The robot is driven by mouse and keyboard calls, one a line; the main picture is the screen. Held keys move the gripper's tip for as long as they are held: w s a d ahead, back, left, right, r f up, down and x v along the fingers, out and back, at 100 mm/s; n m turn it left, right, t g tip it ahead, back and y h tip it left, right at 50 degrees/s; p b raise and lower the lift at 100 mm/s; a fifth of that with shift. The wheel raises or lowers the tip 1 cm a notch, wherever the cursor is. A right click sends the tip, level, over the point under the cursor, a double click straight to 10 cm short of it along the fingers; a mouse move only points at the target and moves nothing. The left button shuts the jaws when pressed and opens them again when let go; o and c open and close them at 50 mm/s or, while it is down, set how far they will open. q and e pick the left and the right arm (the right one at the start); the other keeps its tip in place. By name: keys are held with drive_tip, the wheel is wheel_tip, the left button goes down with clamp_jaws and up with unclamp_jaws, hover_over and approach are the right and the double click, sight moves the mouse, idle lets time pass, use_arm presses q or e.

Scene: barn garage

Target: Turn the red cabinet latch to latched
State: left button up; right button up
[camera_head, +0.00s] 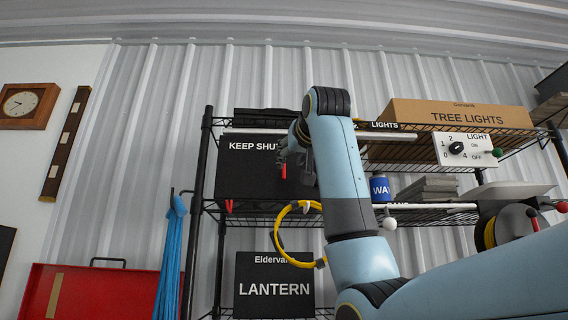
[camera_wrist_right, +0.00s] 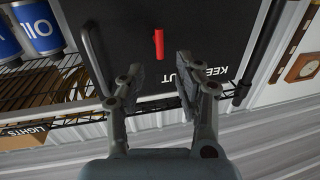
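The black cabinet (camera_head: 240,170) marked KEEP SHUT sits on the wire shelf, and its front also shows in the right wrist view (camera_wrist_right: 220,35). The red latch (camera_head: 284,171) is on its front and looks upright in the head view. In the right wrist view the latch (camera_wrist_right: 158,44) is a short red bar lying just beyond the fingertips, roughly midway between them. My right gripper (camera_wrist_right: 158,78) is open and empty, facing the cabinet front. In the head view my right gripper (camera_head: 298,143) partly covers the cabinet's right side. My left gripper is not in view.
A blue can (camera_head: 380,189) stands right of the cabinet on the shelf. A TREE LIGHTS box (camera_head: 455,114) and a white LIGHT switch panel (camera_head: 469,149) are at upper right. A yellow hose (camera_head: 283,238) hangs below the cabinet, above the LANTERN box (camera_head: 274,283).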

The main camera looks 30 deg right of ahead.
sight(285, 169)
drive_tip(key=p+x, duration=0.2)
drive_tip(key=x, duration=0.3)
drive_tip(key=shift+r, duration=0.1)
drive_tip(key=shift+p+x, duration=0.3)
drive_tip(key=shift+x, duration=0.55)
drive_tip(key=shift+c, duration=0.4)
clamp_jaws()
